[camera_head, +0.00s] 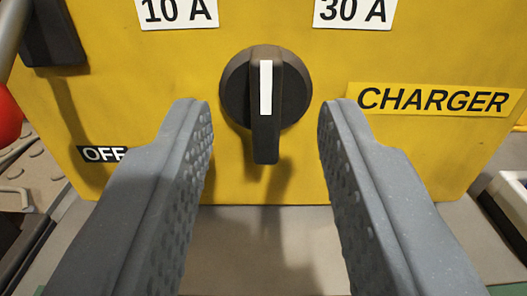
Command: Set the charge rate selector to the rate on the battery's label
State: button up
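The charge rate selector (265,105) is a round black knob with a raised handle bar, on the front of the yellow charger (420,150). Its white line stands upright and its upper end points between the labels "10 A" (178,10) and "30 A" (353,10). The top of the panel is cut off, so any label straight above the knob is out of view. My gripper (263,118) is open, with one finger on each side of the knob and visible gaps to both. The battery and its label are not in view.
An "OFF" label (103,154) is at the panel's lower left and a "CHARGER" label (433,100) at the right. A black part (53,32) projects at the upper left. A red round thing (8,116) is at the left edge, and a black-and-white object (508,205) at the right edge.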

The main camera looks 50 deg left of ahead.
jog(key=v, duration=1.1)
jog(key=shift+s+d, duration=0.25)
jog(key=shift+r, duration=0.1)
